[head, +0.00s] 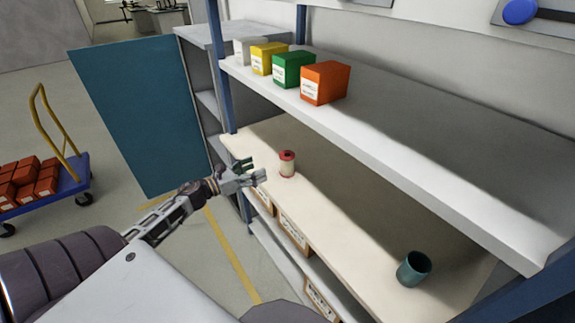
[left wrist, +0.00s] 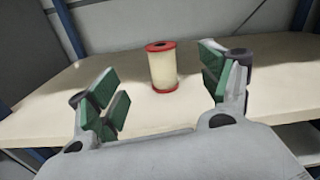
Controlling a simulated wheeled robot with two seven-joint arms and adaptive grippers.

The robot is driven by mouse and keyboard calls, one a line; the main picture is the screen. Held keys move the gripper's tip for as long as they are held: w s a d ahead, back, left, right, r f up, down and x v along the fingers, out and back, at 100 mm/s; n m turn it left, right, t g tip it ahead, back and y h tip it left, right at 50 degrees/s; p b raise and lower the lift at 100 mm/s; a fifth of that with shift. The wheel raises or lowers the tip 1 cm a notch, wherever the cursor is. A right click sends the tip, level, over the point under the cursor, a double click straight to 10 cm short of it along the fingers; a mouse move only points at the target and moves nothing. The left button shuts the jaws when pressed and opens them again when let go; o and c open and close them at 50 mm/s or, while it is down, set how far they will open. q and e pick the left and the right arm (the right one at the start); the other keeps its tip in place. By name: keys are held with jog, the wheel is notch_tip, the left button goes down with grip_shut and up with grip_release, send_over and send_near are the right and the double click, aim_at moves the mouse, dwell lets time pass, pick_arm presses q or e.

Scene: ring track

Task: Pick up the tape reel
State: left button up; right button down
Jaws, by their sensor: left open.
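The tape reel (head: 287,165) is a cream cylinder with red end flanges. It stands upright on the middle shelf (head: 350,238) near its left end. My left gripper (head: 253,171) is just left of the reel in the head view, at the shelf's front edge. In the left wrist view the gripper's green-padded fingers (left wrist: 158,90) are spread apart. The reel (left wrist: 162,68) stands beyond them, between the two fingers in the picture, and nothing is held. My right gripper is not in view.
A teal cup (head: 413,269) stands on the same shelf to the right. White, yellow, green and orange boxes (head: 325,83) sit on the shelf above. A blue post (head: 222,65) rises at the left. A blue cart (head: 70,187) with orange boxes stands on the floor.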

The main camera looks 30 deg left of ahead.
pick_arm(q)
jog(key=shift+d+m, duration=0.1)
jog(key=shift+m, duration=0.9)
jog(key=shift+w, duration=0.1)
jog(key=p, duration=0.1)
send_near(287, 155)
jog(key=shift+x, duration=2.4)
jog(key=shift+f, duration=0.15)
jog(key=shift+w+d, duration=0.1)
jog(key=shift+p+x, duration=0.8)
jog(key=shift+x, duration=1.7)
